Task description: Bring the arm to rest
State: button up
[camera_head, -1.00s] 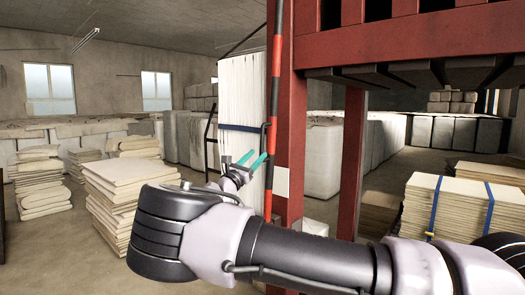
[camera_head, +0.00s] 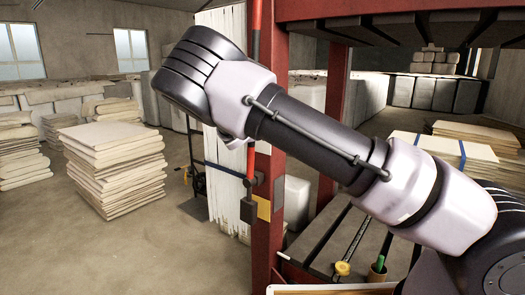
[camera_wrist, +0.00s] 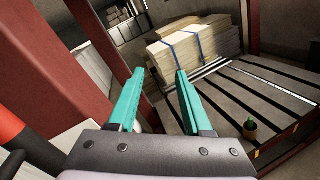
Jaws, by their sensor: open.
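My gripper (camera_wrist: 158,88) shows in the wrist view with its two teal fingers apart and nothing between them. It is in the air, with a dark slatted shelf (camera_wrist: 235,85) and a strapped stack of cream sheets (camera_wrist: 195,42) beyond it. In the head view my arm is raised, its links crossing the picture from lower right to upper left in front of the red post. The gripper itself is hidden in the head view.
A red rack post (camera_head: 268,225) stands close to my arm, with a red beam (camera_head: 400,28) overhead. A stack of folded cloth (camera_head: 115,165) stands on the floor at left. A pot (camera_head: 377,273) and a yellow-topped item (camera_head: 342,269) stand at lower right.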

jog(key=s+d+f+m+g+y, duration=0.1)
jog(key=s+d+m+g+y, duration=0.4)
jog(key=d, duration=0.4)
jog(key=s+d+f+m+g+y, duration=0.2)
jog(key=s+d+m+g, duration=0.2)
jog(key=s+d+m, duration=0.4)
jog(key=s+r+m+t+y, duration=0.2)
jog(key=s+r+m+y, duration=0.2)
jog(key=s+r, duration=0.4)
jog(key=s+r+m+t+y, duration=0.3)
jog(key=s+r+m, duration=0.4)
jog(key=s, duration=0.7)
jog(key=shift+s+a+r+y, duration=0.2)
jog(key=shift+a+r+y, duration=0.05)
jog(key=shift+r+y, duration=0.6)
